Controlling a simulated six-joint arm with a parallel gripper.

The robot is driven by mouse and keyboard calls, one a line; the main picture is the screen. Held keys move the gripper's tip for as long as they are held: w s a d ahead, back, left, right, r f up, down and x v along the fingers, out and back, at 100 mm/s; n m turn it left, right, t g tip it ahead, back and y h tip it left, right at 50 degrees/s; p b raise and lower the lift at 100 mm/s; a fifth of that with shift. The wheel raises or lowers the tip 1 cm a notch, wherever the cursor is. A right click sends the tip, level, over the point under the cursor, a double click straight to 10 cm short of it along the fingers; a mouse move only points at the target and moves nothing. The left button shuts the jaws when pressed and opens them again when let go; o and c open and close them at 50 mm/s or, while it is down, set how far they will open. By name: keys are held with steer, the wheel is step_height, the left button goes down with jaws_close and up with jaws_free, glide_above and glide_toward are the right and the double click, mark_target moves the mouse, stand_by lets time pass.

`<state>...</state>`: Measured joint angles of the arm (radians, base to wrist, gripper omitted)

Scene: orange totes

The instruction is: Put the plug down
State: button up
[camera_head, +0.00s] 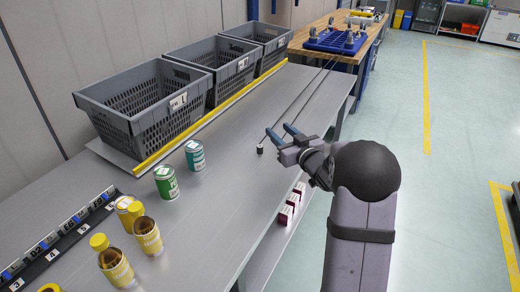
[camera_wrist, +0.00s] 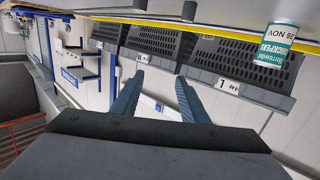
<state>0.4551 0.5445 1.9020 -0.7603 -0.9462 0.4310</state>
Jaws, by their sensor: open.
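A small dark piece, which looks like the plug (camera_head: 260,150), stands on the grey table (camera_head: 225,200) in the head view, just in front of and left of my gripper. My gripper (camera_head: 277,128) has two blue-grey fingers, spread apart with nothing between them. In the wrist view, which is upside down, the open fingers (camera_wrist: 160,76) point toward the bins. A small dark piece (camera_wrist: 189,10) shows at the top against the table there; I cannot tell if it is the plug. Thin dark lines run from near the fingers toward the far bench.
Several grey bins (camera_head: 128,122) line the wall behind a yellow strip (camera_head: 190,130). A teal can (camera_head: 195,157), a green can (camera_head: 166,183) and yellow bottles (camera_head: 146,235) stand left. Dark red boxes (camera_head: 287,212) show at the right edge. A wooden bench (camera_head: 325,52) holds a blue rack (camera_head: 335,40).

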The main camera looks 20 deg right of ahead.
steer(key=w+d+r+m+g+h+p, duration=0.1)
steer(key=w+m+g+h+p, duration=0.1)
steer(key=w+h, duration=0.1)
steer(key=m+g+p, duration=0.2)
steer(key=g+p, duration=0.3)
steer(key=g, duration=0.1)
glide_toward(260, 147)
steer(key=x, duration=0.3)
steer(key=shift+w+a+h, duration=0.1)
steer(key=shift+a+h, duration=0.3)
steer(key=shift+a, duration=0.1)
steer(key=shift+x, duration=1.1)
steer(key=shift+w+d+f+p, duration=0.35)
steer(key=shift+w+f+p, duration=0.25)
steer(key=shift+p, duration=0.4)
steer(key=shift+p+x, duration=0.6)
steer(key=shift+x, duration=1.1)
